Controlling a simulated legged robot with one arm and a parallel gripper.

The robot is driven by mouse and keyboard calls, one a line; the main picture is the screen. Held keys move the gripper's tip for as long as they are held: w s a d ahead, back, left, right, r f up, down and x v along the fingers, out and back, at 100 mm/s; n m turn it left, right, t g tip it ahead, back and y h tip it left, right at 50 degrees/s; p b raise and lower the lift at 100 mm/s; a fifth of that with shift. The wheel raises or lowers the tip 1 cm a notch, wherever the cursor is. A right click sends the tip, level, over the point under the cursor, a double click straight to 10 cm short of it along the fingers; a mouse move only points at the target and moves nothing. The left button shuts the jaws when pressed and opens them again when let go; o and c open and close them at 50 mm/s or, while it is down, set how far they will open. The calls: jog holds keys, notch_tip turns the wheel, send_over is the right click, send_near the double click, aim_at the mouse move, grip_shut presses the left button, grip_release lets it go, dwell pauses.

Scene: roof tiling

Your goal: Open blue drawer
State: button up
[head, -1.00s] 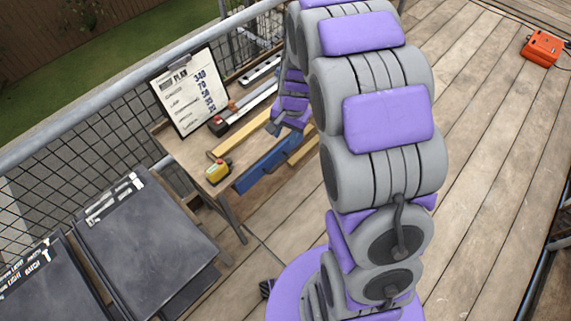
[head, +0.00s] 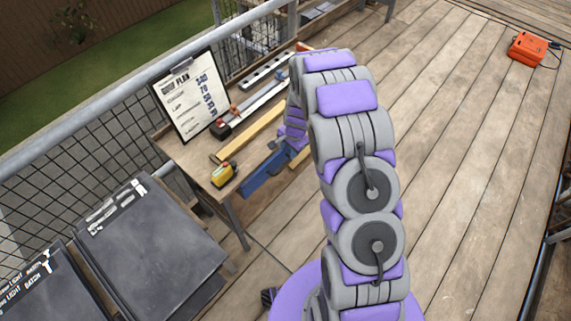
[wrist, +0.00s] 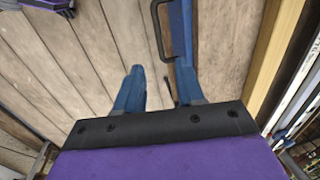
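The blue drawer (head: 262,178) is under the front edge of the wooden workbench (head: 190,163). My arm partly covers its right end in the head view. In the wrist view its blue front (wrist: 181,28) is at the top, with a black bar handle (wrist: 155,28) standing out to the left. My gripper (wrist: 158,72) has two blue fingers spread apart with nothing between them. The handle is just ahead of the gap, and the right finger is close to the drawer front. I cannot tell whether that finger touches it.
On the bench are a clipboard with a plan (head: 190,97), a yellow tape measure (head: 222,174), a wooden strip (head: 250,132) and other tools. Dark tiles (head: 145,240) are stacked at left by the mesh railing. An orange case (head: 533,48) is far right. The deck to the right is mostly clear.

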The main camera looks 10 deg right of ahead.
aim_at(285, 166)
jog(key=f, duration=0.3)
jog(key=w+f+b, duration=0.1)
jog(key=f, duration=0.3)
jog(key=a+f+b, duration=0.1)
jog(key=f, duration=0.3)
jog(key=shift+w, duration=0.3)
jog(key=shift+a, duration=0.25)
jog(key=shift+d, duration=0.1)
jog(key=shift+c, duration=0.3)
jog(key=shift+d, duration=0.2)
jog(key=c, duration=0.3)
jog(key=shift+c, duration=1.4)
grip_shut()
